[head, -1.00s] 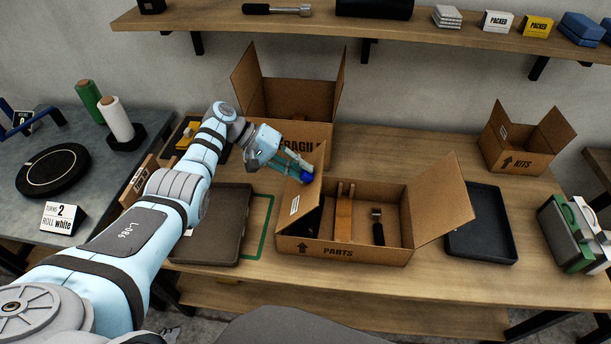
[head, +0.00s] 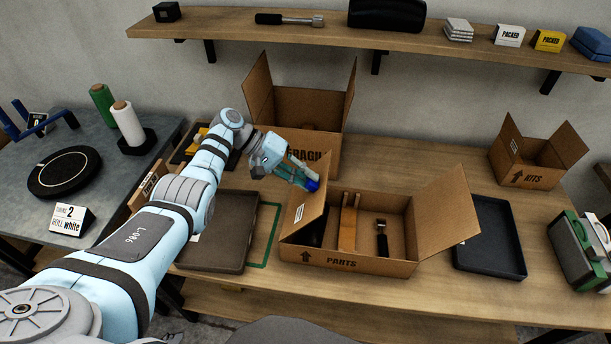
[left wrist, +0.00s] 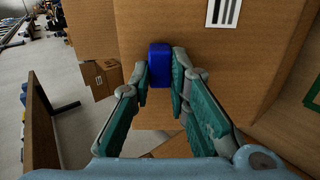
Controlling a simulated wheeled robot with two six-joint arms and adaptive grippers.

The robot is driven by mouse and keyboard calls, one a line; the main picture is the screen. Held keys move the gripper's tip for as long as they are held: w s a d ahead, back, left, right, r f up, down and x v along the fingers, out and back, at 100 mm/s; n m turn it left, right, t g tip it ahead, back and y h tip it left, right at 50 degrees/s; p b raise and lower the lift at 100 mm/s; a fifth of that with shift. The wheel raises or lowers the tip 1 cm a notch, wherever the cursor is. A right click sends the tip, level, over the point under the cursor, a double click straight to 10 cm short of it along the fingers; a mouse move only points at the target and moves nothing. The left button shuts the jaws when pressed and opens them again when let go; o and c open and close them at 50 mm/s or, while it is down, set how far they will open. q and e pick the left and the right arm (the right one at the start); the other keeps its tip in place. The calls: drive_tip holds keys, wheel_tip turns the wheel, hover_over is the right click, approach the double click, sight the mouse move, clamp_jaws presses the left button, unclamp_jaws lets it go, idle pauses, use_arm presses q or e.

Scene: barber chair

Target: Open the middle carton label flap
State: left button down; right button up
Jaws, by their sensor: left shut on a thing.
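The middle carton, marked PARTS (head: 372,263), stands open-topped on the wooden bench. Its left flap (head: 308,211) bears a white label and stands raised, hiding part of the carton's left side. My left gripper (head: 307,181) is at the upper edge of this flap, shut on a small blue tab (head: 313,185). In the left wrist view the blue tab (left wrist: 159,64) sits between the fingertips against the brown flap, with the striped white label (left wrist: 223,12) above right. I cannot tell whether the tab is fixed to the flap. The right flap (head: 448,211) leans outward. My right gripper is out of view.
Inside the carton are a wooden piece (head: 348,222) and a dark-handled tool (head: 382,240). The FRAGILE carton (head: 300,108) stands close behind the gripper. A dark tray (head: 218,235) lies left, a black tray (head: 490,240) right. The KITS carton (head: 540,160) is back right.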

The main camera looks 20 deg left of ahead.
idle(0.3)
use_arm(q)
drive_tip(key=c, duration=1.5)
unclamp_jaws()
drive_tip(key=v, duration=1.2)
drive_tip(key=shift+d+r, duration=0.1)
